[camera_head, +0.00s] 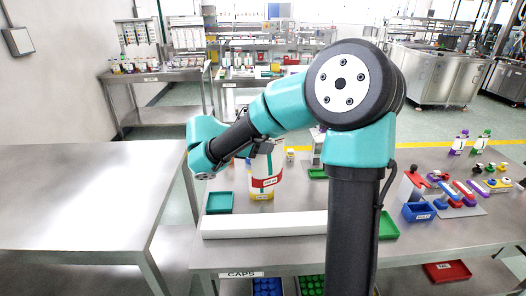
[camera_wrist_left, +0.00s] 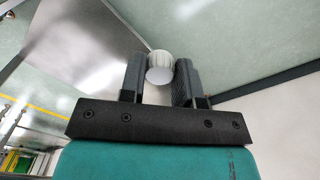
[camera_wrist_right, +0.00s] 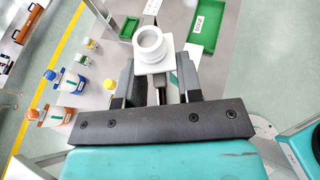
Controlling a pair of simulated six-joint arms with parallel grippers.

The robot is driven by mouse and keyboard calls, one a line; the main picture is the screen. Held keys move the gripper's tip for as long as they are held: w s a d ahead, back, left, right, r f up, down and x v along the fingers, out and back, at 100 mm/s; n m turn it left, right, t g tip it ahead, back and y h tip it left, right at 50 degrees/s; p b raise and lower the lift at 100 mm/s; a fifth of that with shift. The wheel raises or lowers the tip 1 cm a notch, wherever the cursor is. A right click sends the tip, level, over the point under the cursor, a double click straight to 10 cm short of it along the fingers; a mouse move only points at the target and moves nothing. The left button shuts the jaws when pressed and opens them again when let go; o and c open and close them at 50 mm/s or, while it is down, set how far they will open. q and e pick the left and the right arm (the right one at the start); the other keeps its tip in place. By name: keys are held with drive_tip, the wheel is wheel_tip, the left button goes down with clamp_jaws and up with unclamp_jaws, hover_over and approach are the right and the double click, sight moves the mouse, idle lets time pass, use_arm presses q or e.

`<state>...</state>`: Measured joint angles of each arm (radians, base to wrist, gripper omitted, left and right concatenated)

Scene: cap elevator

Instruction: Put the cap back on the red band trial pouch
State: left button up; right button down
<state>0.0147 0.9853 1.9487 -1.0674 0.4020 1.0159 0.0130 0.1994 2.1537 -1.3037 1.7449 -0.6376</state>
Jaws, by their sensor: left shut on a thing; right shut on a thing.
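The red band pouch (camera_head: 266,169) is upright above or on the table in the head view. My arm hides its top there. My right gripper (camera_wrist_right: 156,80) is shut on the pouch just below its open white spout (camera_wrist_right: 150,42). The spout carries no cap and faces the right wrist camera. My left gripper (camera_wrist_left: 160,78) is shut on a round white ribbed cap (camera_wrist_left: 160,66), held between its fingertips. The cap is apart from the spout. I cannot make out the left gripper in the head view.
A long white block (camera_head: 265,224) lies at the table's front. A teal tray (camera_head: 219,203) is left of the pouch. A blue bin (camera_head: 418,211) and coloured tools are at right. Bottles (camera_wrist_right: 71,84) stand near the pouch. The left table (camera_head: 75,205) is bare.

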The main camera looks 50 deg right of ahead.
drive_tip(key=shift+w, duration=0.1)
idle(0.6)
drive_tip(key=w+a+f+n+t, duration=0.5)
drive_tip(key=w, duration=0.2)
drive_tip(key=w+a+f+n+t, duration=0.4)
drive_tip(key=w+a+f+t, duration=0.1)
drive_tip(key=w+t, duration=0.15)
drive_tip(key=w+a+f+n+t+y, duration=0.1)
drive_tip(key=a+f+n+t+y, duration=0.2)
drive_tip(key=a+f, duration=0.3)
drive_tip(key=w+a+f+n+t+y, duration=0.1)
drive_tip(key=a+f+n+t+y, duration=0.2)
drive_tip(key=a, duration=0.8)
wheel_tip(320, 180, down, 4)
drive_tip(key=n+y, duration=0.2)
drive_tip(key=n, duration=0.1)
drive_tip(key=shift+w+r+n+y, duration=0.15)
drive_tip(key=shift+n+y, duration=0.15)
